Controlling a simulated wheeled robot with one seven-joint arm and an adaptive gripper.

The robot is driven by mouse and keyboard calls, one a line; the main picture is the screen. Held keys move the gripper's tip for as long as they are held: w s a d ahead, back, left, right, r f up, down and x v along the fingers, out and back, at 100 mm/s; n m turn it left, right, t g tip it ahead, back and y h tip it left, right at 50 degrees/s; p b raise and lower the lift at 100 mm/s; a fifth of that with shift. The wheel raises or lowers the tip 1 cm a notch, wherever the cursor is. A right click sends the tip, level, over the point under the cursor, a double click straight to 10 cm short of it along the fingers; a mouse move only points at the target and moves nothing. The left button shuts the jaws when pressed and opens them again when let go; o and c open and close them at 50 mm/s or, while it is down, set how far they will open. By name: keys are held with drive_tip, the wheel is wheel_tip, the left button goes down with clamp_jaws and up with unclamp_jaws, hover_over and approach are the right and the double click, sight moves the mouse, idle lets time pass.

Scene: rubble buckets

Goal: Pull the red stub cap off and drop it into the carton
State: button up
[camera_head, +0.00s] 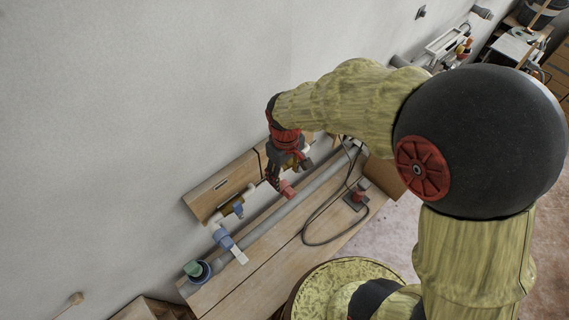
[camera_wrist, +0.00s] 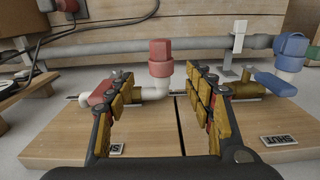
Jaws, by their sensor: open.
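The red stub cap (camera_wrist: 160,57) sits on a white pipe elbow (camera_wrist: 157,88) in the wrist view; in the head view the red cap (camera_head: 287,190) shows just below my gripper (camera_head: 276,178). In the wrist view my gripper (camera_wrist: 155,92) is open, its yellow-padded fingers to either side of the elbow, with the cap beyond and between their tips. Nothing is held. A brown box side (camera_head: 382,178), partly behind my arm in the head view, may be the carton; its inside is hidden.
A blue cap (camera_wrist: 291,50) and blue valve handle (camera_wrist: 275,84) stand to the right in the wrist view; a red handle (camera_wrist: 101,92) is by the left finger. A grey pipe (camera_head: 300,196) runs along the bench. A black cable (camera_head: 317,239) loops there.

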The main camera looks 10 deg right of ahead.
sight(291, 192)
drive_tip(key=shift+a+f, duration=0.1)
drive_tip(key=shift+f, duration=3.9)
drive_tip(key=shift+c, duration=0.8)
drive_tip(key=c, duration=1.2)
drive_tip(key=shift+s, duration=0.2)
drive_tip(key=shift+s+d, duration=0.55)
drive_tip(key=shift+s, duration=0.05)
drive_tip(key=shift+s+d, duration=0.1)
drive_tip(key=shift+s, duration=0.1)
drive_tip(key=shift+s+d, duration=0.15)
drive_tip(key=shift+s, duration=0.1)
drive_tip(key=shift+s+d+p, duration=0.3)
drive_tip(key=shift+s+d, duration=0.4)
drive_tip(key=shift+s, duration=0.3)
